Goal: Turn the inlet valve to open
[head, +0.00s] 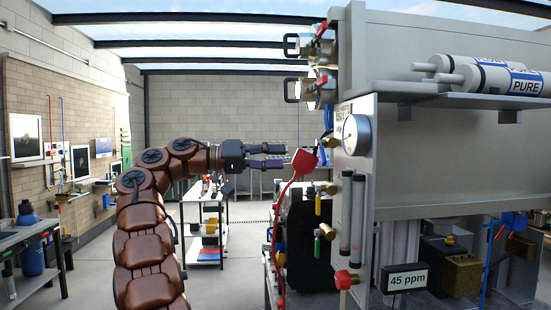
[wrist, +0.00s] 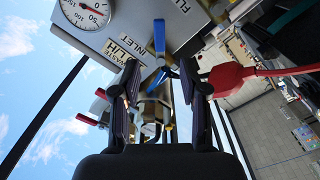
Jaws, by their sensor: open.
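In the wrist view a blue valve lever (wrist: 160,38) stands beside the INLET label (wrist: 158,42) on the grey panel. It reaches down toward a metal hub (wrist: 160,62), with more blue below it. My gripper (wrist: 160,80) is open, its two dark fingers on either side of the lower blue part. I cannot tell whether they touch it. In the head view my gripper (head: 284,155) reaches right toward the panel's valves, with no object held. A red piece on a red cord (head: 303,160) is close to the fingertips; it also shows in the wrist view (wrist: 232,80).
A pressure gauge (head: 352,135) is on the panel. Yellow (head: 318,205) and green (head: 317,245) valve handles are below the red piece. A shelf holds white PURE tubes (head: 490,76). A 45 ppm display (head: 407,279) is lower right. Open floor lies left of the panel.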

